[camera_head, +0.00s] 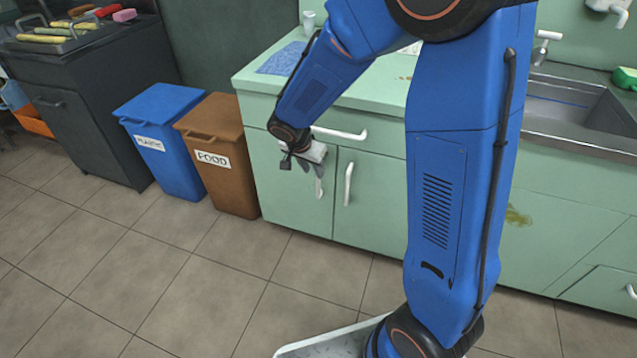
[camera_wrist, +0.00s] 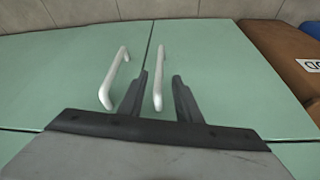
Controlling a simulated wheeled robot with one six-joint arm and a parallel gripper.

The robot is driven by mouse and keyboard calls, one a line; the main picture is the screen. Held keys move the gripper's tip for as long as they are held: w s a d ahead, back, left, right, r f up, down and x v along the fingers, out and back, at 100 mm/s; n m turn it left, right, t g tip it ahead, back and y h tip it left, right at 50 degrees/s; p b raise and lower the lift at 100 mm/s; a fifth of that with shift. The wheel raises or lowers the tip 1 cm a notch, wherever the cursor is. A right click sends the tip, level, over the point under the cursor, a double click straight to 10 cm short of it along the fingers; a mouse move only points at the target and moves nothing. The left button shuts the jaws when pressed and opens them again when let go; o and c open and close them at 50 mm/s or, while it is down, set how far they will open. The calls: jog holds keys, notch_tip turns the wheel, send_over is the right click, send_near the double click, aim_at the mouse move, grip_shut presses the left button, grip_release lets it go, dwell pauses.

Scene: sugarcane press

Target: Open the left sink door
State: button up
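The left sink door (camera_head: 277,190) is a pale green cabinet panel beside the brown bin, and it is shut. In the wrist view, where the scene appears upside down, this door (camera_wrist: 225,65) is the right panel. Its white bar handle (camera_wrist: 158,85) lies between the two dark fingers of my gripper (camera_wrist: 160,75). The fingers are apart, with gaps showing on both sides of the handle. In the head view my gripper (camera_head: 317,177) is at the door's upper right corner, partly covering the handle.
The right door (camera_head: 370,200) is shut, with its own white handle (camera_head: 348,184) close by. A drawer handle (camera_head: 340,133) sticks out above. The brown FOOD bin (camera_head: 225,185) and blue bin (camera_head: 170,160) stand left of the cabinet. Tiled floor (camera_head: 200,280) in front is clear.

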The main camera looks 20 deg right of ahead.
aim_at(317, 179)
jog(key=x, duration=1)
grip_shut()
